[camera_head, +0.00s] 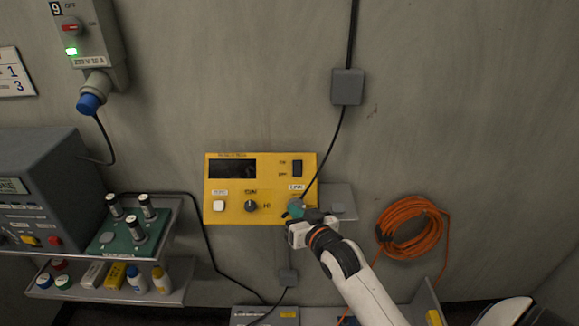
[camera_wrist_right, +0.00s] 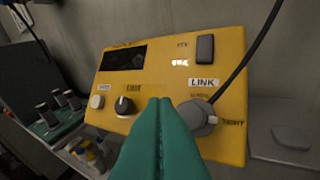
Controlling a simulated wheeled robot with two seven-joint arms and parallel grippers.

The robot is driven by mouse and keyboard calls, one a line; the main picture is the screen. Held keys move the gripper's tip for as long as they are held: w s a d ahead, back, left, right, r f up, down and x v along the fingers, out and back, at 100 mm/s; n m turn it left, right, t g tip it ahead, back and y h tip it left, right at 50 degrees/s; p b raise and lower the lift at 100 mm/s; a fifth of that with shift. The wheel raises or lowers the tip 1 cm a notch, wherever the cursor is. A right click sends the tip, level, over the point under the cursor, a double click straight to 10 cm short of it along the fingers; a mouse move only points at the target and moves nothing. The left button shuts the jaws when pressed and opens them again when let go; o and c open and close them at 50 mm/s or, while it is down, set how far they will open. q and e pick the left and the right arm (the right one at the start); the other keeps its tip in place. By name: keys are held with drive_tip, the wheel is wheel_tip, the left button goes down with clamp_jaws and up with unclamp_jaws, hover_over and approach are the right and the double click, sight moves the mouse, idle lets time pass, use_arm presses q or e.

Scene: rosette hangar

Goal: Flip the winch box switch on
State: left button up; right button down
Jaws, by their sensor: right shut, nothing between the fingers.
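The yellow winch box (camera_head: 232,190) is on the grey wall, with a dark display (camera_head: 232,169), a white button (camera_head: 219,206) and a black knob (camera_head: 251,206). A black rocker switch (camera_head: 297,168) sits at its upper right; its position is too small to tell. The switch also shows in the right wrist view (camera_wrist_right: 205,48). My right gripper (camera_head: 293,208), with teal fingers, is shut and empty in front of the box's lower right, below the switch. In the wrist view its fingertips (camera_wrist_right: 165,102) are beside a grey plug (camera_wrist_right: 201,117) under the LINK label. My left gripper is not in view.
A black cable (camera_head: 327,157) runs from the plug up to a grey wall box (camera_head: 347,87). An orange coil (camera_head: 413,228) hangs at the right. A shelf (camera_head: 170,235) with a green knob panel (camera_head: 128,236) stands at the left. A grey breaker (camera_head: 87,30) shows a green light.

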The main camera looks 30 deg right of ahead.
sight(297, 168)
drive_tip(key=w+d+r+t, duration=0.1)
drive_tip(key=r, duration=0.1)
drive_tip(key=w+d+r+m+t, duration=0.1)
drive_tip(key=r, duration=0.1)
drive_tip(key=w+d+r+t, duration=0.1)
drive_tip(key=d+r, duration=0.1)
drive_tip(key=r, duration=0.1)
drive_tip(key=shift+w+h, duration=0.15)
drive_tip(key=shift+h, duration=0.25)
drive_tip(key=shift+r+m, duration=0.3)
drive_tip(key=shift+r, duration=0.1)
drive_tip(key=shift+a, duration=0.1)
drive_tip(key=shift+w+f, duration=0.15)
drive_tip(key=shift+f, duration=0.05)
drive_tip(key=w+d+f+b, duration=0.1)
drive_tip(key=b, duration=0.1)
drive_tip(key=w+d+f+b, duration=0.1)
drive_tip(key=w+b, duration=0.1)
drive_tip(key=w+d+f+b, duration=0.1)
drive_tip(key=w+f+b, duration=0.1)
drive_tip(key=shift+d+f, duration=0.1)
drive_tip(key=shift+d, duration=0.1)
use_arm(q)
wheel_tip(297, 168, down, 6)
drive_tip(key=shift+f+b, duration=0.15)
drive_tip(key=shift+b, duration=0.15)
use_arm(e)
drive_tip(key=shift+w+d+f, duration=0.25)
drive_tip(key=shift+w, duration=0.25)
